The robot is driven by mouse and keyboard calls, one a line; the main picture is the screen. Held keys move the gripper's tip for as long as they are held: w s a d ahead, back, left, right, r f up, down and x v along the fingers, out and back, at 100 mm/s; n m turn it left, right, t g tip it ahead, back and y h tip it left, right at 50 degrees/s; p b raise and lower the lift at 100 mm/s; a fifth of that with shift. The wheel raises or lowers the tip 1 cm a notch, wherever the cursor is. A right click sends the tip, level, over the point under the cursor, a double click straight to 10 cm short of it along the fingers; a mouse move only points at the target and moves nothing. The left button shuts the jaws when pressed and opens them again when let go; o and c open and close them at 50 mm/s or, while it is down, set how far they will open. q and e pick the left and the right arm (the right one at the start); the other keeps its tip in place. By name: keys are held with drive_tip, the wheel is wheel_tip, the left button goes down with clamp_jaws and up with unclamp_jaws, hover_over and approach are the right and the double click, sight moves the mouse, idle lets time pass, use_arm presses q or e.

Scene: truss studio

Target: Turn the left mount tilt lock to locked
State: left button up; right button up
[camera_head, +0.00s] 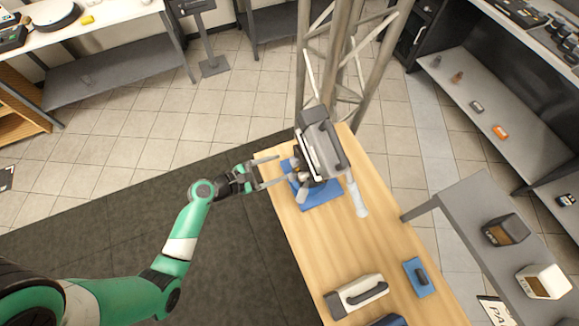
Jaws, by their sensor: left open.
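A grey boxy device (322,150) with a pale handle-like bar sits tilted on a mount at the far end of the wooden table (368,235), over a blue mat (322,196). Small light and dark parts (303,184) show at the mount's left side; I cannot tell which one is the tilt lock or how it is set. My left gripper (278,170) reaches in from the left at the table's edge, just left of the mount. Its fingers are apart, pointing at the mount, with nothing seen between them. My right gripper is not in view.
A metal truss (342,60) rises behind the table. A white case with a dark handle (358,295) and a blue float-like block (419,277) lie at the table's near end. A clear-looking cylinder (358,198) is right of the mount. The middle of the table is clear.

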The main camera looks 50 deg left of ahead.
sight(295, 162)
use_arm(q)
drive_tip(key=x, duration=0.5)
drive_tip(key=shift+w+b, duration=0.2)
drive_tip(key=shift+b, duration=0.1)
clamp_jaws()
